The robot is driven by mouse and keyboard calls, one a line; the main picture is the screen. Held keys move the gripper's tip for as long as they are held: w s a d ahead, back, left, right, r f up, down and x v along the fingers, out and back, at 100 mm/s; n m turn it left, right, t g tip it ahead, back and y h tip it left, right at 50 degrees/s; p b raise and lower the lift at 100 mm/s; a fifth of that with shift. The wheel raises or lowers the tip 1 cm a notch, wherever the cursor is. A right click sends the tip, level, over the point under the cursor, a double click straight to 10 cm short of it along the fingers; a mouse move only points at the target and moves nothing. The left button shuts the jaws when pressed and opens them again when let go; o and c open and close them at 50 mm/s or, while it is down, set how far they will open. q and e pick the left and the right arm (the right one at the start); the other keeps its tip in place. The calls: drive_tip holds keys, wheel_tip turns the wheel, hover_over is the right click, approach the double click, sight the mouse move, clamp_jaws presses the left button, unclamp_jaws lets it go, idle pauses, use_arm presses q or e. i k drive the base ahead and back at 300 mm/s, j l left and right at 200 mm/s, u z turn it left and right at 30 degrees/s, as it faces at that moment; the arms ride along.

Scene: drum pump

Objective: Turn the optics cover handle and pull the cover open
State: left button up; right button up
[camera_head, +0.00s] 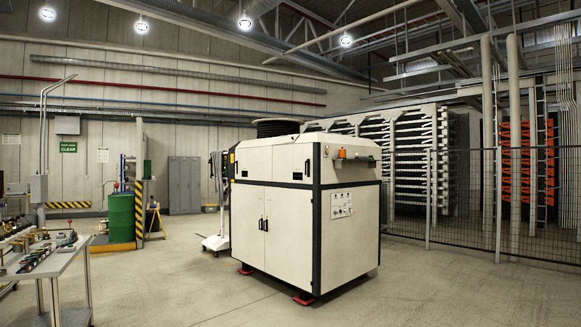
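A large cream machine cabinet (290,245) with dark corner trim stands upright in the middle of the floor, some distance away. Its front has two doors that look shut, with a pair of small dark handles (263,224) at the seam between them. The right side has a small control panel (341,205). A small orange part (341,153) sits on the ledge at the upper right. I cannot tell which part is the optics cover or which handle belongs to it. Neither of my grippers is in view.
A metal workbench (72,248) with tools and fittings stands at the left. A green drum (121,218) and a white wheeled stand (216,242) are behind. A dark mesh fence (462,205) runs along the right. The floor (180,285) before the cabinet is clear.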

sight(288, 161)
drive_tip(key=i+u, duration=0.15)
drive_tip(key=i, duration=5.95)
